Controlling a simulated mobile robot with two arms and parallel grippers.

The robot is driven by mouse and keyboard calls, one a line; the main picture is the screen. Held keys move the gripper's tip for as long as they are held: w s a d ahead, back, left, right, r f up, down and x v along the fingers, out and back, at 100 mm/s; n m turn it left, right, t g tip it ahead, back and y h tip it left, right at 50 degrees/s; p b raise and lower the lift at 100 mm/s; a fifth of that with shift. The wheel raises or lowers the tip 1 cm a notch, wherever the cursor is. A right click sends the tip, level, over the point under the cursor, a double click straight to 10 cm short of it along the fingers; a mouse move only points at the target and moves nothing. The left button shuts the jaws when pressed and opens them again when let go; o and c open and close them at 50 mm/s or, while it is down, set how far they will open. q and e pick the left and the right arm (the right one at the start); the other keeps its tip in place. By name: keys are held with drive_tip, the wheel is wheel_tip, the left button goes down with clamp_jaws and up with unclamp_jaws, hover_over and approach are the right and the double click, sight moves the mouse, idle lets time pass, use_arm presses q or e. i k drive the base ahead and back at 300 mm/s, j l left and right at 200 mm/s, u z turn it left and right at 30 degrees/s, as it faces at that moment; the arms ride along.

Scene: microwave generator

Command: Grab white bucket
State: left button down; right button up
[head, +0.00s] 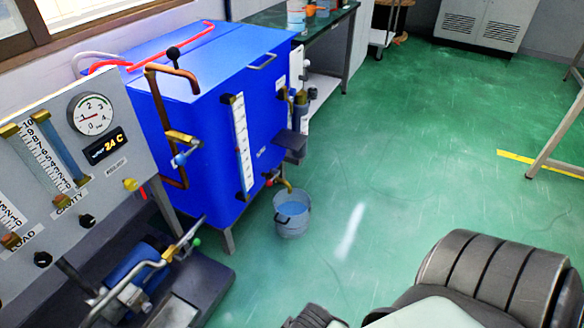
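A small pale bucket (293,229), greyish-white to light blue, stands upright on the green floor in the head view. It is beside the blue tank's lower right corner, below a small brass tap (284,185). A bluish surface shows inside it, and a dark handle shows at its front. A smaller whitish container (296,19) stands on the dark bench at the top; I cannot tell whether it is a bucket. Neither of my grippers is in view. Dark ribbed parts, apparently my own arm, show at the bottom right, apart from the bucket.
The large blue tank (215,75) with pipes and gauges stands left of the bucket. A grey gauge panel (115,150) and a pump (140,273) are at the left. A dark-topped bench (335,25) is behind. The green floor right of the bucket is clear.

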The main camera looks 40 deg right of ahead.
sight(291, 218)
drive_tip(key=l+z, duration=0.15)
drive_tip(key=z, duration=1.1)
drive_tip(key=k+l, duration=0.05)
